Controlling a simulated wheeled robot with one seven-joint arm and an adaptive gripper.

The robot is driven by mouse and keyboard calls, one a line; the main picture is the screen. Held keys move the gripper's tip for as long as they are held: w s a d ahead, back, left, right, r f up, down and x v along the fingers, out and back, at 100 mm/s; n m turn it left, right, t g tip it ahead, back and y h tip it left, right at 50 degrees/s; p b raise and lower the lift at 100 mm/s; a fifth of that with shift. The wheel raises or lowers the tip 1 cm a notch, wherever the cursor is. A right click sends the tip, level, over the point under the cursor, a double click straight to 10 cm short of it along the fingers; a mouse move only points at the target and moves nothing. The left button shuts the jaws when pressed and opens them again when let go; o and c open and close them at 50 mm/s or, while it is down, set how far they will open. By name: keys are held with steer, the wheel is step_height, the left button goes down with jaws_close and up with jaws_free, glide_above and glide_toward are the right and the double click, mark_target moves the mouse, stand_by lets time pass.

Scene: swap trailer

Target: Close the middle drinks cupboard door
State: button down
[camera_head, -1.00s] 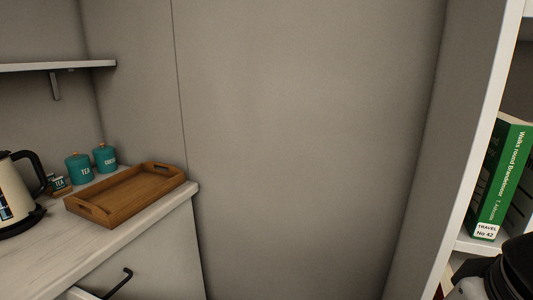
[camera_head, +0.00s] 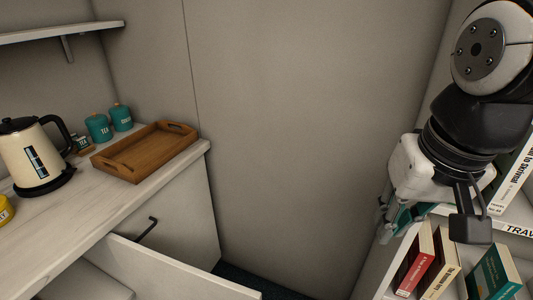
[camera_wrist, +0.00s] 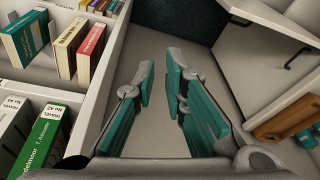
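The white drinks cupboard stands under the worktop (camera_head: 95,200) at the left of the head view. One white door panel (camera_head: 180,270) stands open, sticking out from the front, with its pale top edge showing. Its lower part is out of view. To its right is a closed front (camera_head: 185,215) with a black handle (camera_head: 148,229). The open panel also shows at the top right of the wrist view (camera_wrist: 265,18). My gripper (camera_wrist: 160,78) is open and empty in the wrist view, its teal-padded fingers apart. In the head view it is at the right by the bookshelf, well away from the door.
A bookshelf (camera_head: 375,283) with several books stands close to my gripper on the right. A wooden tray (camera_head: 145,150), a cream kettle (camera_head: 35,160) and teal canisters (camera_head: 98,127) are on the worktop. The floor (camera_head: 235,275) between cupboard and shelf looks clear.

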steer(key=w+a+f+m+g+b, duration=0.1)
steer(key=w+a+f+g+b, duration=0.3)
steer(key=w+a+f, duration=0.7)
steer(key=w+a+f+m+g+b, duration=0.2)
steer(key=w+a+f+b, duration=0.6)
steer(key=f, duration=0.6)
steer(key=s+a+f+y+b, duration=0.1)
steer(key=s+f, duration=0.4)
steer(key=f, duration=0.5)
steer(key=shift+a, duration=0.35)
steer(key=shift+s+f, duration=0.1)
steer(key=shift+s, duration=0.1)
